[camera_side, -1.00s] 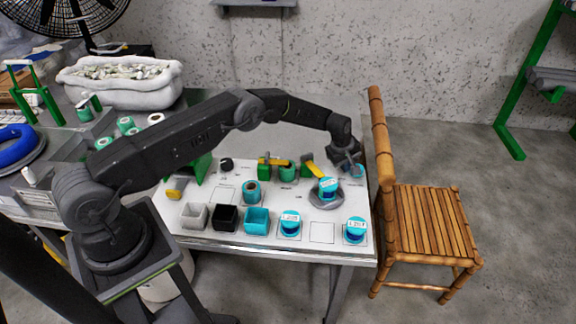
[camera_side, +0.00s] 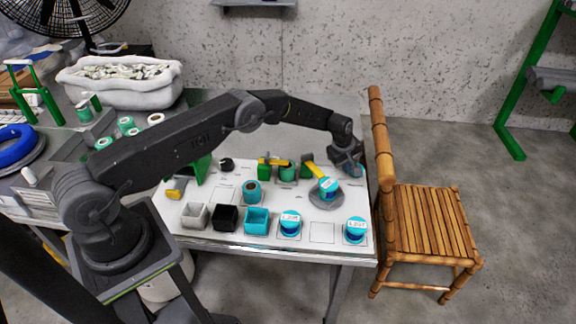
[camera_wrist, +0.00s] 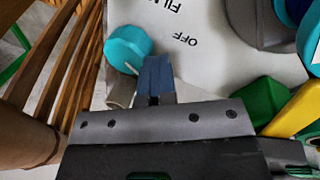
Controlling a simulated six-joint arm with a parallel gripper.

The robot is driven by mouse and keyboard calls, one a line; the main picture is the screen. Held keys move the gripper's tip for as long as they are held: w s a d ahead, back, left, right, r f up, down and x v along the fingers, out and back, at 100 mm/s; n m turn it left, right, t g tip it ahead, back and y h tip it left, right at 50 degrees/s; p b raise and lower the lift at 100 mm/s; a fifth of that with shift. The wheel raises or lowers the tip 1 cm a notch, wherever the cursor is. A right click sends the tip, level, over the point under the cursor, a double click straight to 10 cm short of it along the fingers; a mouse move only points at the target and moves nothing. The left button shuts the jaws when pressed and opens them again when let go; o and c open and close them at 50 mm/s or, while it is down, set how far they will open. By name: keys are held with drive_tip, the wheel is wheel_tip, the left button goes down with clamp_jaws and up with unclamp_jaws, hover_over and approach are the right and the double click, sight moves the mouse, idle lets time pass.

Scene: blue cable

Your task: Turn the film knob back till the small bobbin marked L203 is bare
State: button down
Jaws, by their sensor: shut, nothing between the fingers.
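My gripper (camera_side: 352,170) is low over the right edge of the white board, its fingers shut and empty. In the wrist view the fingertips (camera_wrist: 156,68) sit just beside the teal knob (camera_wrist: 129,46). I cannot tell if they touch it. The knob has a small pale pointer and lies near printed "FIL…" and "OFF". In the side view the knob (camera_side: 360,171) is mostly behind the gripper. A small blue-and-teal bobbin (camera_side: 328,188) with a white label sits on a round grey base (camera_side: 325,202). Its label is too small to read surely.
Two labelled bobbins stand at the board's front, one mid (camera_side: 290,224) and one right (camera_side: 355,231). Three open boxes, including a black one (camera_side: 227,218), stand left of them. Green-and-yellow fixtures (camera_side: 275,168) stand behind. A bamboo chair (camera_side: 430,225) is close on the right.

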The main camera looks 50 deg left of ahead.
drive_tip(key=shift+s+d, duration=0.2)
drive_tip(key=shift+d, duration=1)
drive_tip(key=shift+s, duration=0.15)
drive_tip(key=shift+s, duration=0.25)
wheel_tip(320, 180, up, 6)
idle(0.5)
drive_tip(key=c, duration=1.8)
unclamp_jaws()
drive_tip(key=shift+c, duration=0.2)
